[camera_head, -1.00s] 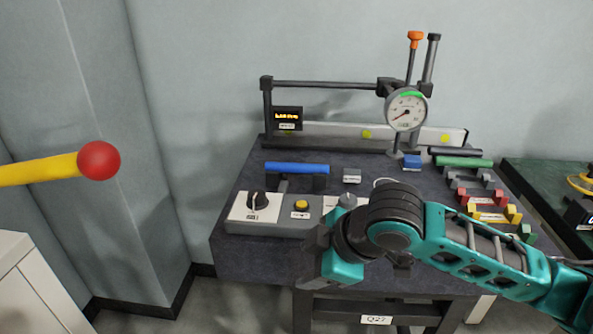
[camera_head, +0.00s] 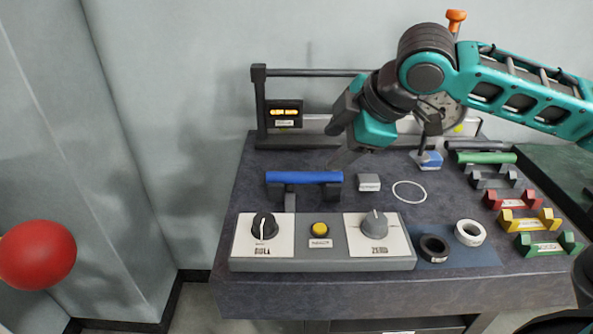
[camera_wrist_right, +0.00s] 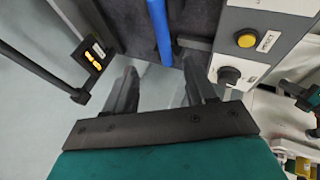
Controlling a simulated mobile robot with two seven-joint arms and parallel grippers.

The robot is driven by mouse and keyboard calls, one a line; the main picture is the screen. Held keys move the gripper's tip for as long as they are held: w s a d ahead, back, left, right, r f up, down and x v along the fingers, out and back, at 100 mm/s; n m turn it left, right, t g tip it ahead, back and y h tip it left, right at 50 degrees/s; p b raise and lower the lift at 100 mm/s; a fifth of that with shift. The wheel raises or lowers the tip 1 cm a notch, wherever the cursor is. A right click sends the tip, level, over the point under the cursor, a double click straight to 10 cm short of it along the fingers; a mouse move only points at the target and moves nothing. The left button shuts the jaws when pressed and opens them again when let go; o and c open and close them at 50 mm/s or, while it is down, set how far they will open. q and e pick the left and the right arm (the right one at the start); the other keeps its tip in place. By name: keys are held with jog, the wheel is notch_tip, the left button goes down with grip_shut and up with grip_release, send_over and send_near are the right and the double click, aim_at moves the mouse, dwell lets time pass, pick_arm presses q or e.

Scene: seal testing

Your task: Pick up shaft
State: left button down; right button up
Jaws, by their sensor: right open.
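A blue shaft (camera_head: 304,177) lies level across a dark stand on the bench, left of the middle. My right gripper (camera_head: 340,142) is open and empty, just behind and above the shaft's right end in the head view. In the right wrist view the blue shaft (camera_wrist_right: 160,30) runs down from the top edge towards the gap between the open fingers (camera_wrist_right: 160,85); the fingers do not hold it. A green shaft (camera_head: 487,157) and a dark shaft (camera_head: 475,145) lie at the back right of the bench. My left gripper is out of view.
A control box with knobs (camera_head: 322,240) stands in front of the blue shaft. A post frame with a small display (camera_head: 285,113) stands behind. Black (camera_head: 434,247) and white (camera_head: 470,232) rings and coloured cradles (camera_head: 530,222) are at the right. A red ball (camera_head: 38,254) shows at left.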

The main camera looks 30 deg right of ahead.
jog(key=b, duration=0.1)
send_near(305, 175)
jog(key=x, duration=0.3)
jog(key=shift+w+d+f+b, duration=0.1)
jog(key=shift+w+f+b, duration=0.25)
jog(key=shift+f, duration=0.2)
jog(key=x, duration=0.2)
jog(key=b+x, duration=0.1)
jog(key=shift+w+a+f, duration=0.2)
jog(key=shift+a+f, duration=0.05)
jog(key=shift+f, duration=0.05)
jog(key=shift+w+f, duration=0.3)
jog(key=shift+f, duration=0.05)
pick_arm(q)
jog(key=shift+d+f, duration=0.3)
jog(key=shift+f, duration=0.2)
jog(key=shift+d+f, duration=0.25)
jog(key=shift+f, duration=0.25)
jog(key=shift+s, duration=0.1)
pick_arm(e)
jog(key=shift+c, duration=0.5)
jog(key=c, duration=0.3)
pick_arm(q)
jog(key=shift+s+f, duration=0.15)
pick_arm(e)
grip_shut()
